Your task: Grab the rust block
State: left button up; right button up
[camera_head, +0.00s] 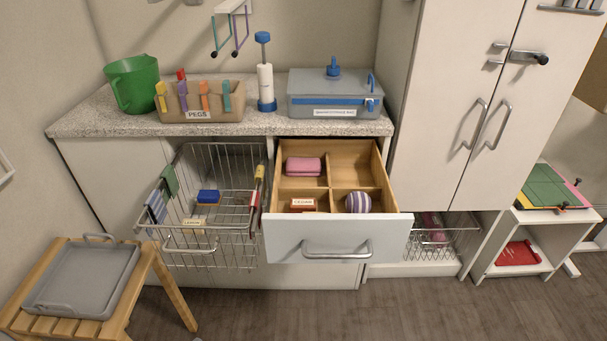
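A small rust-red block (303,204) with a pale label lies in the front left compartment of the open wooden drawer (362,158). The label is too small to read surely. The drawer's white front hides part of that compartment. Neither of my grippers is in view.
A pink item (303,166) lies in the drawer's back left compartment, a striped ball (358,202) in the front right; the back right looks empty. An open wire basket (215,250) adjoins the drawer's left. A grey tray (85,279) sits on a wooden stool.

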aim_at(297, 205)
jog(key=u, duration=0.35)
jog(key=k, duration=0.3)
jog(key=z, duration=1)
jog(key=i, duration=0.6)
jog(key=u, duration=1.7)
